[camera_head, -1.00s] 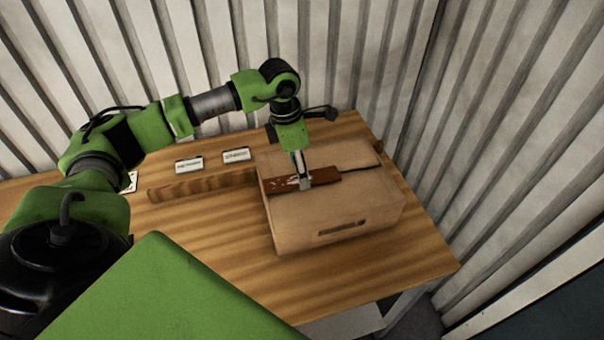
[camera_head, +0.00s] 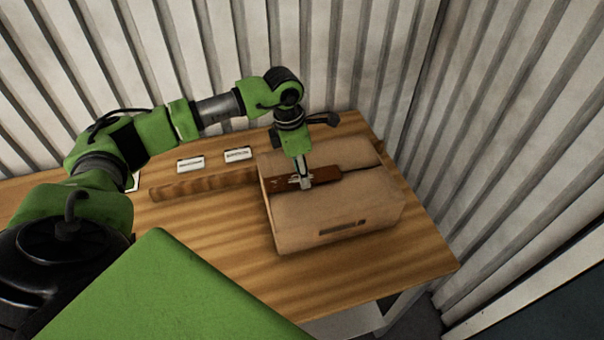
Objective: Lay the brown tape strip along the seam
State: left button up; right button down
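The cardboard box (camera_head: 325,212) sits on the wooden table with its seam (camera_head: 361,168) running across the top. The brown tape strip (camera_head: 326,173) lies at the left part of the seam, roughly in line with it. The dark seam line shows to the right of the strip. My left gripper (camera_head: 303,184) points down onto the strip, its fingertips at the strip near its middle. The gripper covers part of the strip, and I cannot tell whether the fingers are closed on it. My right gripper is not in view.
The table front left of the box (camera_head: 215,230) is clear. Corrugated walls (camera_head: 340,60) close in behind and at right.

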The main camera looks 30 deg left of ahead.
pick_arm(q)
notch_tip(320, 180, up, 3)
jog(key=b, duration=0.2)
jog(key=shift+f+b, duration=0.15)
jog(key=shift+b, duration=0.15)
jog(key=s+d+r+b, duration=0.2)
jog(key=s+r+b, duration=0.1)
jog(key=s+r, duration=0.3)
jog(key=s+d+r+b, duration=0.2)
jog(key=s+r, duration=0.2)
jog(key=s, duration=0.4)
jog(key=d+f+m+g, duration=0.1)
jog(key=d+f+m, duration=0.2)
jog(key=m, duration=0.6)
jog(key=s+d+f+m+g, duration=0.1)
jog(key=d+f+m, duration=0.2)
jog(key=m, duration=0.6)
jog(key=d+f+m+g+y, duration=0.1)
jog(key=d+f+m, duration=0.2)
jog(key=m, duration=0.6)
jog(key=shift+s+f+m, duration=0.15)
jog(key=shift+f+m, duration=0.15)
jog(key=shift+f, duration=0.3)
jog(key=shift+s+a, duration=0.1)
jog(key=shift+a, duration=0.05)
